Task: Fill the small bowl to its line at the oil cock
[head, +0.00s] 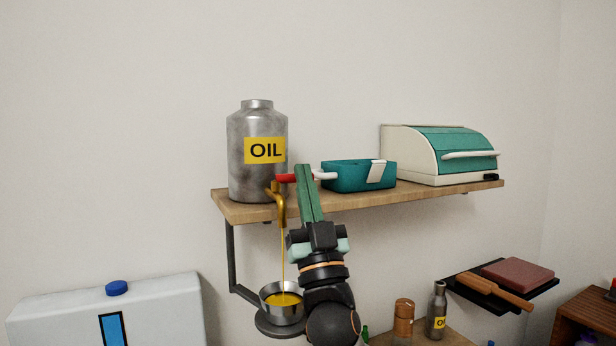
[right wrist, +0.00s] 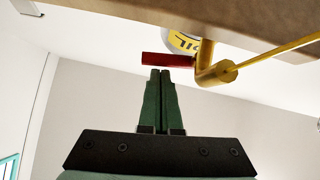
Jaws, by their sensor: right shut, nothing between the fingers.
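A grey metal oil can (head: 257,178) with a yellow OIL label stands on the wooden shelf. Its brass cock (head: 279,205) has a red lever (head: 286,178), turned sideways. Oil (head: 283,250) runs in a thin stream from the spout into the small metal bowl (head: 282,312), which sits on a round dark rest below and holds some yellow oil. I cannot make out the bowl's line. My right gripper (head: 303,170) is shut and empty, its fingertips close to the lever; the right wrist view shows the fingertips (right wrist: 160,72) just below the red lever (right wrist: 168,60). My left gripper is out of view.
The shelf (head: 440,190) also carries a teal box (head: 345,177) and a bread bin (head: 465,142). Below right are a brown-topped jar (head: 403,318), a small oil bottle (head: 438,312) and a dark tray (head: 480,293). A white tank (head: 60,315) stands at lower left.

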